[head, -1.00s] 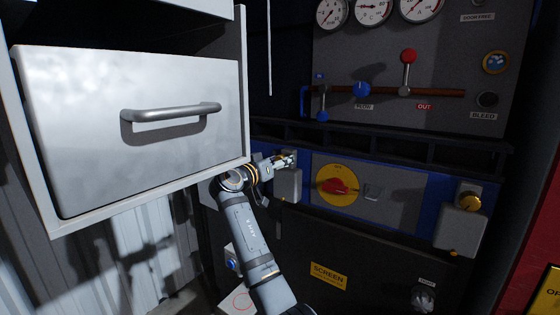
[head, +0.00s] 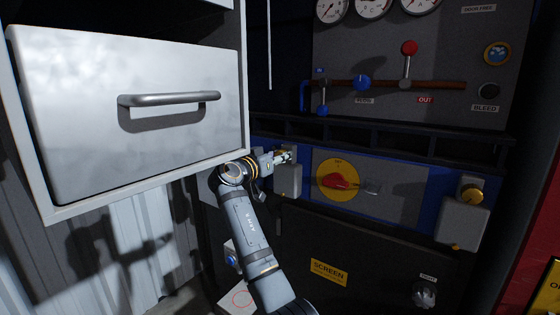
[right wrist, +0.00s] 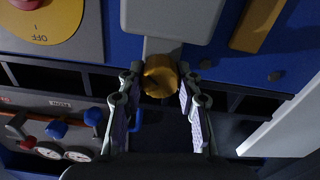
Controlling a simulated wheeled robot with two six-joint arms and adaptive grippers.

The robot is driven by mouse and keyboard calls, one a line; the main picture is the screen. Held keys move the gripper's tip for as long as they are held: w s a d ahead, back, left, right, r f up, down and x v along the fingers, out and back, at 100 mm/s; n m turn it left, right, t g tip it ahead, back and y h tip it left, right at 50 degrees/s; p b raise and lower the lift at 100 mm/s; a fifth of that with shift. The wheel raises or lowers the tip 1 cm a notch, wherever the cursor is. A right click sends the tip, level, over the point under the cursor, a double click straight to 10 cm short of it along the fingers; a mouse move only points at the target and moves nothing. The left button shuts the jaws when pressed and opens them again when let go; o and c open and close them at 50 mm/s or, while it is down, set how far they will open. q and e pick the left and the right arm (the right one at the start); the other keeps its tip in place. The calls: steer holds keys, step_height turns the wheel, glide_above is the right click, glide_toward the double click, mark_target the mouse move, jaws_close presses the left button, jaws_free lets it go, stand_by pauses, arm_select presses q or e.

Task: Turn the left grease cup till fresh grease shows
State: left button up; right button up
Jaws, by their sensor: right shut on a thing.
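The left grease cup (right wrist: 160,76) is a brass-coloured round cap, seen end-on in the right wrist view. It sits above a grey block (head: 288,179) on the blue panel; in the head view my gripper mostly hides it. My right gripper (head: 286,156) is shut on the cup, with one finger on each side of it in the right wrist view. I cannot make out fresh grease at the left block. A second brass cup (head: 470,191) stands free above another grey block (head: 463,220) at the right. My left gripper is not in view.
A white drawer cabinet (head: 130,110) fills the left, close to my right arm. A red rotary switch on a yellow disc (head: 338,181) is right of the cup. A dark rail (head: 400,152) runs above the blue panel. Levers and gauges are higher up.

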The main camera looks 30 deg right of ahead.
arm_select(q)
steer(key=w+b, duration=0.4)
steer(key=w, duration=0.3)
arm_select(e)
steer(key=m, duration=0.4)
steer(key=shift+f, duration=0.25)
steer(key=m+b, duration=0.3)
steer(key=m, duration=0.2)
steer(key=shift+s+r+m, duration=0.1)
steer(key=shift+r+m, duration=0.05)
steer(key=shift+m, duration=0.15)
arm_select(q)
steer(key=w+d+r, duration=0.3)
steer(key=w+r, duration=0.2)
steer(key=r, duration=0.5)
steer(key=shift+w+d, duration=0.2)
arm_select(e)
steer(key=shift+m, duration=0.5)
steer(key=o, duration=1.1)
steer(key=shift+o, duration=0.2)
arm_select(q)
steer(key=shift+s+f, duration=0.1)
